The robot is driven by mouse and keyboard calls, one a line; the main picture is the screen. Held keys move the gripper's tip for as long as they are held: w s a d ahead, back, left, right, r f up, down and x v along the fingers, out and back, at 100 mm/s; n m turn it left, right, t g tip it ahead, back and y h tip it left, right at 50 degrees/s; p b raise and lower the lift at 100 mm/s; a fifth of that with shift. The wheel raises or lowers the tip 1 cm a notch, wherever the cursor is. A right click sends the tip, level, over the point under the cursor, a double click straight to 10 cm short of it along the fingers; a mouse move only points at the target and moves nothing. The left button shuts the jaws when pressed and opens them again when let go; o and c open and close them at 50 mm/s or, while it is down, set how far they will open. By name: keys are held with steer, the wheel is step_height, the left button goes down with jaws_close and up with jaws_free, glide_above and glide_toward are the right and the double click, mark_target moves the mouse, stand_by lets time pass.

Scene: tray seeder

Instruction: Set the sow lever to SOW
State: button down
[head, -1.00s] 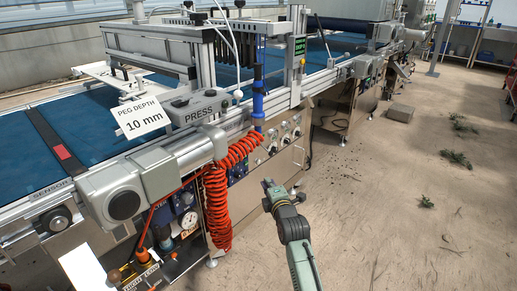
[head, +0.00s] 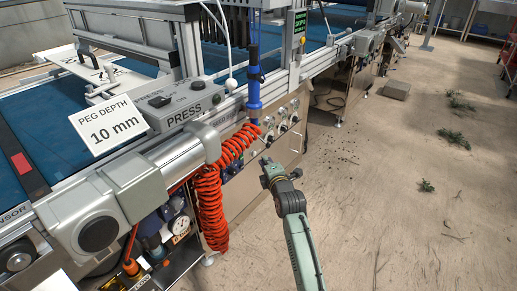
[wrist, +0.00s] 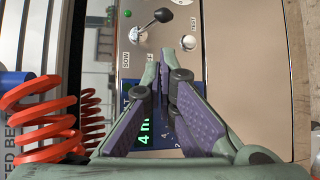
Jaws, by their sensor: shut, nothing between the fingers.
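The sow lever (wrist: 152,24) shows at the top of the wrist view, with a black ball knob and a bright round base on a metal panel. Its stem slants from the base up to the right. Labels SOW and OFF stand beside the base, SOW on the left. My gripper (wrist: 157,66) is shut and empty, its fingertips just below the lever base in that picture, and I see no contact. In the head view my gripper (head: 264,163) is in front of the machine's side panel (head: 258,168); the lever is too small to tell there.
A round button (wrist: 188,42) sits right of the lever. A red coiled hose (head: 210,205) hangs left of my gripper, also at the left of the wrist view (wrist: 35,115). A blue cylinder (head: 253,80) stands above the panel.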

steer(key=shift+w, duration=0.1)
steer(key=p+x, duration=0.1)
steer(key=x, duration=0.9)
steer(key=shift+d+r+n+g+h+p, duration=0.15)
steer(key=shift+r+n+g+h+p, duration=0.65)
steer(key=shift+p, duration=0.8)
steer(key=g+p, duration=0.1)
steer(key=p, duration=0.1)
steer(key=r+n+g+h+p, duration=0.1)
steer(key=p, duration=0.1)
steer(key=shift+s+d+r, duration=0.15)
steer(key=shift+s+r, duration=0.1)
steer(key=shift+r, duration=0.05)
steer(key=shift+r+p, duration=0.5)
stand_by(1.6)
steer(key=shift+r+p, duration=0.55)
steer(key=shift+r, duration=0.2)
